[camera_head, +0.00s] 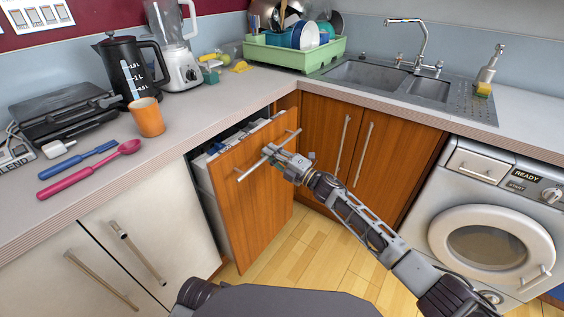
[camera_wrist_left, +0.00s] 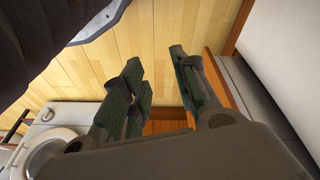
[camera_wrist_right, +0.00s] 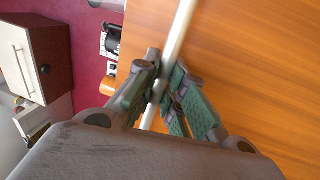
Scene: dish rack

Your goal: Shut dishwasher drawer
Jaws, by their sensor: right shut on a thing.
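The dishwasher drawer (camera_head: 250,212) has a wooden front and stands partly pulled out from under the counter. A gap shows its racks (camera_head: 235,135) behind the front. Its metal bar handle (camera_head: 254,170) runs across the upper front and also shows in the right wrist view (camera_wrist_right: 182,29). My right gripper (camera_head: 275,155) is shut on the handle; its green-padded fingers (camera_wrist_right: 164,72) lie on both sides of the bar. My left gripper (camera_wrist_left: 157,62) is open and empty above the wooden floor in the left wrist view. Its fingers are not visible in the head view.
The counter (camera_head: 185,133) overhangs the drawer, with an orange mug (camera_head: 147,117) near its edge. White cabinets (camera_head: 160,215) stand to the left, wooden cupboards (camera_head: 325,125) to the right. A washing machine (camera_head: 490,225) stands further right. Floor (camera_head: 315,250) is clear in front.

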